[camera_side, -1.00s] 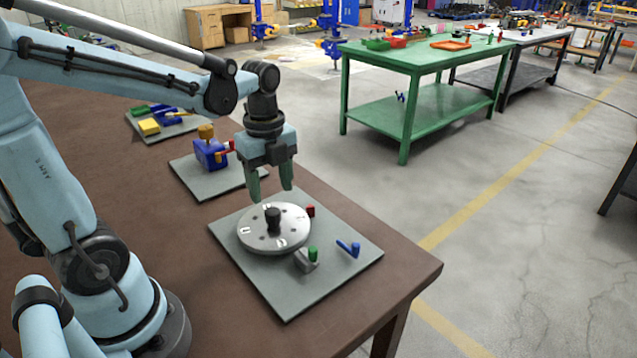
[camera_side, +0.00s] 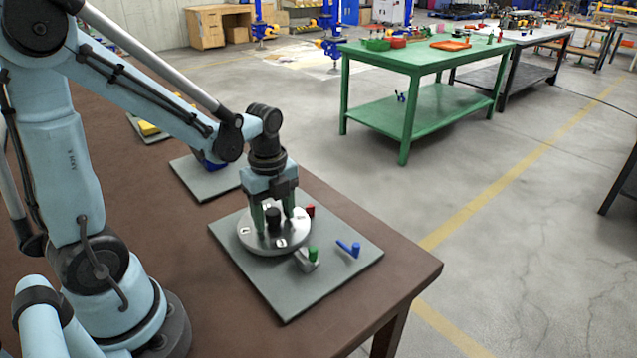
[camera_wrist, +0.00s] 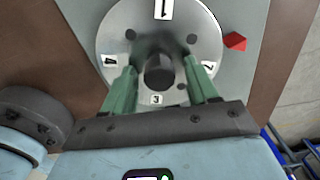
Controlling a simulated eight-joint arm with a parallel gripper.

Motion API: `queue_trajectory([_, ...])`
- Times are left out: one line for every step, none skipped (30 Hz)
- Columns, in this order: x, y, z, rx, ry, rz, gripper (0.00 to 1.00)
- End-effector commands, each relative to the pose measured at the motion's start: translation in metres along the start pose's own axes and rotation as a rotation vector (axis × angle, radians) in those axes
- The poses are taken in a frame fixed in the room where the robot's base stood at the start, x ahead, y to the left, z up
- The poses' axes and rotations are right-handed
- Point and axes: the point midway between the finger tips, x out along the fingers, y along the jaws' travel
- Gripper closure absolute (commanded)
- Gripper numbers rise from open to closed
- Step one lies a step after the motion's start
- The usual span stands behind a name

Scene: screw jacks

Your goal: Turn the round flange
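The round flange (camera_side: 262,241) is a light metal disc with numbered labels and small holes, lying flat on a grey plate. A dark round knob (camera_side: 273,218) stands at its centre. In the wrist view the flange (camera_wrist: 120,30) shows label 1 at the top and 3 at the bottom, with the dark knob (camera_wrist: 159,72) in the middle. My gripper (camera_side: 273,224) is low over the flange, with its green fingers apart on either side of the knob. In the wrist view my gripper (camera_wrist: 162,88) is open, with gaps between both fingers and the knob.
A red block (camera_side: 310,210) stands beside the flange's far right edge. A grey block with a green peg (camera_side: 313,253) and a blue lever piece (camera_side: 350,248) are on the grey plate (camera_side: 290,297). Another plate (camera_side: 200,184) with a blue device lies behind.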

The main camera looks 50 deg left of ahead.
Motion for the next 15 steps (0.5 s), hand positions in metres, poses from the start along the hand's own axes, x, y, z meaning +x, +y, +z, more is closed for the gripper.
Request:
queue_trajectory([-0.0001,0.0000,0.0000,0.000,0.000,0.000,0.48])
queue_trajectory([-0.0001,0.0000,0.0000,0.000,0.000,0.000,0.52])
queue_trajectory([-0.0002,0.0000,0.0000,0.000,0.000,0.000,0.58])
queue_trajectory([-0.0002,0.0000,0.0000,0.000,0.000,0.000,0.63])
queue_trajectory([-0.0002,0.0000,0.0000,0.000,0.000,0.000,0.68])
queue_trajectory([-0.0002,0.0000,0.0000,0.000,0.000,0.000,0.74])
queue_trajectory([-0.0002,0.0000,0.0000,0.000,0.000,0.000,0.78])
queue_trajectory([-0.0002,0.0000,0.0000,0.000,0.000,0.000,0.83])
queue_trajectory([-0.0003,0.0000,0.0000,0.000,0.000,0.000,0.89])
queue_trajectory([-0.0003,0.0000,-0.0001,0.000,0.000,0.000,0.94])
queue_trajectory([-0.0003,0.0000,-0.0001,0.000,0.000,0.000,0.98])
queue_trajectory([-0.0003,0.0000,-0.0001,0.000,0.000,0.000,1.00])
queue_trajectory([-0.0003,0.0000,-0.0001,0.000,0.000,0.000,1.00])
queue_trajectory([-0.0003,0.0000,-0.0002,0.000,0.001,0.000,1.00])
queue_trajectory([-0.0003,0.0000,-0.0002,0.000,0.001,0.000,1.00])
